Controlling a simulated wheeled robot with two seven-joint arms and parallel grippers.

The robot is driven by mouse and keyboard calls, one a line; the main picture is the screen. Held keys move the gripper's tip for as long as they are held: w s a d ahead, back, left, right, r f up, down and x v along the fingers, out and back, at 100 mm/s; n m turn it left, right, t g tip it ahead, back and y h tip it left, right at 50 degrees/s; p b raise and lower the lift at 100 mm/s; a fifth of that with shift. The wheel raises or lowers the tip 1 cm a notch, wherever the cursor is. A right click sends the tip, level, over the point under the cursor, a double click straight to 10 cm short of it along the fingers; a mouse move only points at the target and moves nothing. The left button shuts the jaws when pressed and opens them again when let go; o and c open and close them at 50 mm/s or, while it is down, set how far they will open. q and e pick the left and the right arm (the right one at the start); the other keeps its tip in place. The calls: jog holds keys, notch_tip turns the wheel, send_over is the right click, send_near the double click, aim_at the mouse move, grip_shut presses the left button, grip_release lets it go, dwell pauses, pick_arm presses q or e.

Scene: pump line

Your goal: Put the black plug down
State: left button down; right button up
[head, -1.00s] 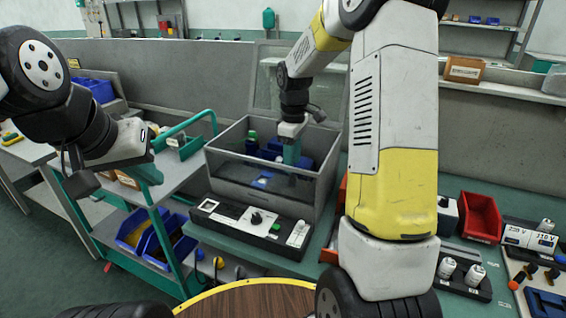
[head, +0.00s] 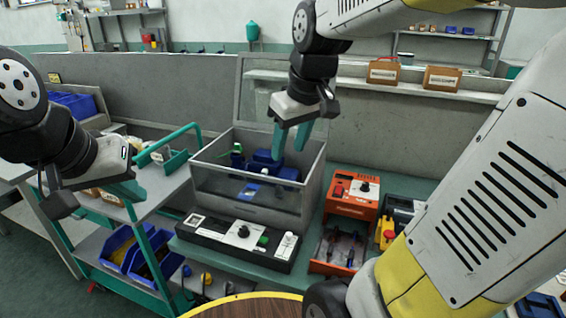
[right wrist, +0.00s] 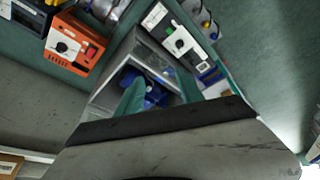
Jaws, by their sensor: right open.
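I cannot make out the black plug in either view. My right gripper (head: 288,148) is open, its teal fingers apart and pointing down over the open-topped grey box with clear panels (head: 222,190). The right wrist view shows the same gripper (right wrist: 161,92) with nothing visible between its fingers. Inside the box are a blue pump-like part (head: 266,160), also in the right wrist view (right wrist: 156,92), and a small green part (head: 237,152). My left gripper (head: 128,192) hangs over the trolley at the left; its finger gap is not clear.
A black control panel (head: 205,233) with a knob lies before the box. An orange unit (head: 352,196) and an orange tray (head: 325,265) with tools stand right of it. A teal-framed trolley (head: 172,190) with blue bins (head: 118,248) is at left. The box's clear lid stands raised behind it.

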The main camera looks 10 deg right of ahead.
jog(key=s+a+m+t+y, duration=0.1)
jog(key=s+m, duration=0.3)
jog(key=s, duration=0.5)
jog(key=shift+f+t, duration=0.4)
jog(key=shift+t, duration=0.3)
